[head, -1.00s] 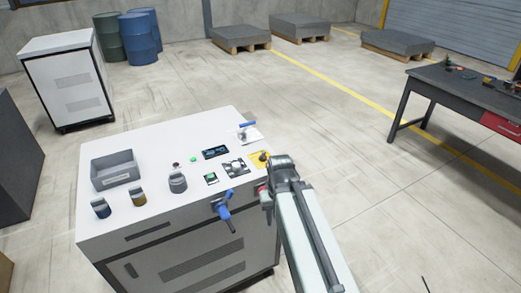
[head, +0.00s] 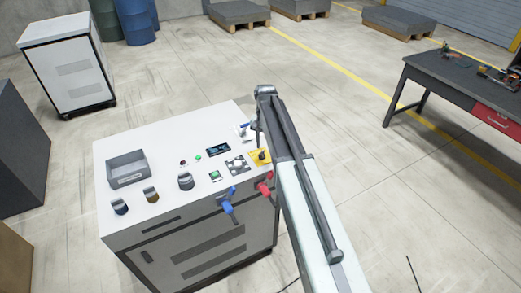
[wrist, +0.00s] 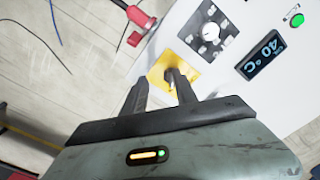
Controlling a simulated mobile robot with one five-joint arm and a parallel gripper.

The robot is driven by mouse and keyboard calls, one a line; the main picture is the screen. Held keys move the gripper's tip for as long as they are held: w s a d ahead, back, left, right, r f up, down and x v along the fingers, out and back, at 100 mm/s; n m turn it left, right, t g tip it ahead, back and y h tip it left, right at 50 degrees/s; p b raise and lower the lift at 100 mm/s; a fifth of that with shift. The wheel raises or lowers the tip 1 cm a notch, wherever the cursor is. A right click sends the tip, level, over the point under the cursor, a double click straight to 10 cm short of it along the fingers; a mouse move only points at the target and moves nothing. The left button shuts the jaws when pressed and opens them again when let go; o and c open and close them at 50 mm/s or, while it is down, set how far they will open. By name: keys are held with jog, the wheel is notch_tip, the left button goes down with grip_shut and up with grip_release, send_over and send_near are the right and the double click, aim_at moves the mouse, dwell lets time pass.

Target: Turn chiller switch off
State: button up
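The chiller is a white-topped cabinet (head: 150,205) in the head view. Its top carries a lit display (head: 218,150), reading 40 °C in the wrist view (wrist: 264,52). A switch with a dark knob (head: 262,156) sits on a yellow plate near the top's right edge. In the wrist view the yellow plate (wrist: 160,72) lies just beyond my fingertips, and the knob is partly hidden by the right finger. My gripper (wrist: 160,80) is open, with nothing seen between its fingers. I cannot tell whether a finger touches the knob. In the head view my arm hides most of the gripper.
A round dial (head: 237,165) and a green button (head: 198,157) are beside the display. Blue (head: 228,205) and red (head: 265,185) valve handles stick out at the front. A workbench (head: 455,85) stands at right.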

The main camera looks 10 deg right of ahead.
send_over(262, 153)
jog(key=shift+w+m, duration=0.2)
jog(key=shift+m, duration=0.2)
notch_tip(262, 153, down, 8)
jog(key=b, duration=0.8)
jog(key=shift+s+r, duration=0.1)
jog(key=shift+r, duration=0.05)
jog(key=shift+c, duration=0.3)
